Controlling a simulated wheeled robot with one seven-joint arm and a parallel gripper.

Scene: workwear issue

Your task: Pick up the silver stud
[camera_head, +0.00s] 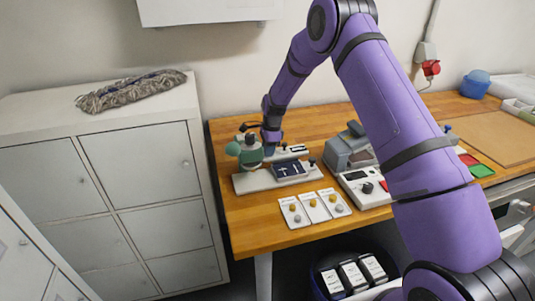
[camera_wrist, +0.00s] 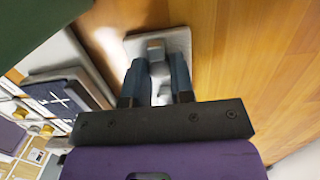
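My gripper (camera_wrist: 158,68) points down behind the green-knobbed press; in the head view the wrist end (camera_head: 270,138) is beside it, with the fingertips hidden. In the wrist view its two dark fingers stand apart. Ahead of the tips is a small grey block (camera_wrist: 155,46) on a pale grey plate (camera_wrist: 180,38); a pale patch shows between the fingers. I cannot tell whether the block is the silver stud. Small silver and yellow round pieces show on white cards (camera_head: 294,212) at the table's front, such as a silver one (camera_head: 338,208).
The press (camera_head: 248,152) stands on a white base (camera_head: 250,183) with a dark pad (camera_head: 290,169). A grey machine (camera_head: 350,150) and a white control box (camera_head: 366,187) stand to the right. Lockers (camera_head: 150,165) are at left. Bare wood (camera_wrist: 245,60) lies beside the plate.

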